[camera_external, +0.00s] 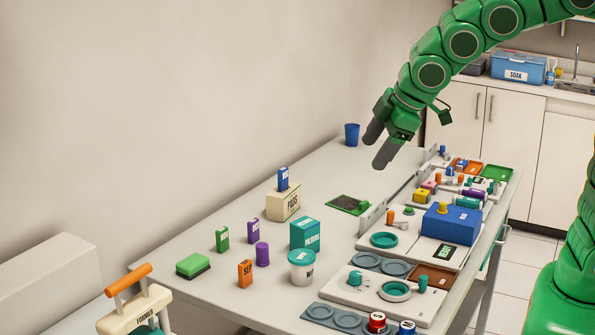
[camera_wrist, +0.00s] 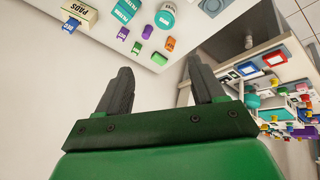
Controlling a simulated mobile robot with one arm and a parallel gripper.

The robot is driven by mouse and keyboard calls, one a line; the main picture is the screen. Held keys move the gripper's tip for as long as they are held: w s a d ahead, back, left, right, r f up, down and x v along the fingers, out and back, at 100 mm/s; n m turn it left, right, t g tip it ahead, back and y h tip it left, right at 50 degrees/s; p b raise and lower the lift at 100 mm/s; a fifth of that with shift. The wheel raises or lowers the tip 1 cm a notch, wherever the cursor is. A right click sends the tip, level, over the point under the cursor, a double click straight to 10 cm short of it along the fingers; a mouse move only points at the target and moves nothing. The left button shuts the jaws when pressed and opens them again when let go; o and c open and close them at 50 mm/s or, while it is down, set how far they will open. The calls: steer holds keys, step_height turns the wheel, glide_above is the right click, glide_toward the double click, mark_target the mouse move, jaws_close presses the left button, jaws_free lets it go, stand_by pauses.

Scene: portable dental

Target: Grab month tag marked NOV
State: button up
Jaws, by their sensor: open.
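An upright purple tag (camera_external: 253,230) stands on the table; its small white lettering appears to read NOV but is hard to make out. It also shows in the wrist view (camera_wrist: 123,33) near the top. A green tag (camera_external: 222,240) stands to its left, an orange tag (camera_external: 245,274) marked SEP is nearer the front, and a blue tag (camera_external: 283,179) stands at the PADS box. My gripper (camera_external: 380,145) is open and empty, high above the far part of the table, well apart from the tags. Its two fingers (camera_wrist: 160,72) are spread in the wrist view.
A purple cylinder (camera_external: 262,254) stands close beside the purple tag. The cream PADS box (camera_external: 283,205), teal box (camera_external: 305,235), white teal-lidded jar (camera_external: 301,268) and green sponge (camera_external: 193,265) are around it. Trays with several small items line the right side.

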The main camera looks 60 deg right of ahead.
mark_target(223, 229)
steer(key=w+d+r+n+t+h, duration=0.25)
steer(key=w+d+h, duration=0.45)
steer(key=w+d, duration=0.65)
steer(key=w+n+t+h, duration=0.2)
steer(key=w+n+t, duration=0.2)
steer(key=w+n, duration=0.45)
steer(key=w+a+f+n+t+y, duration=0.25)
steer(key=w+f+n, duration=0.2)
steer(key=w, duration=0.35)
steer(key=w+a+f+n+y, duration=0.1)
steer(key=a+f+n+y, duration=0.1)
steer(key=f, duration=0.6)
steer(key=w+a+f+n+y, duration=0.1)
steer(key=a+f+n+y, duration=0.1)
steer(key=a+f+n, duration=0.3)
steer(key=w+a+f+n+g+y, duration=0.1)
steer(key=a+f+n, duration=0.3)
steer(key=f, duration=0.7)
steer(key=shift+f+y, duration=0.3)
steer(key=shift+y, duration=0.35)
steer(key=shift+x, duration=2.4)
steer(key=shift+w+d+f, duration=0.1)
steer(key=shift+w+f, duration=0.2)
steer(key=shift+f, duration=0.05)
steer(key=shift+x, duration=1.05)
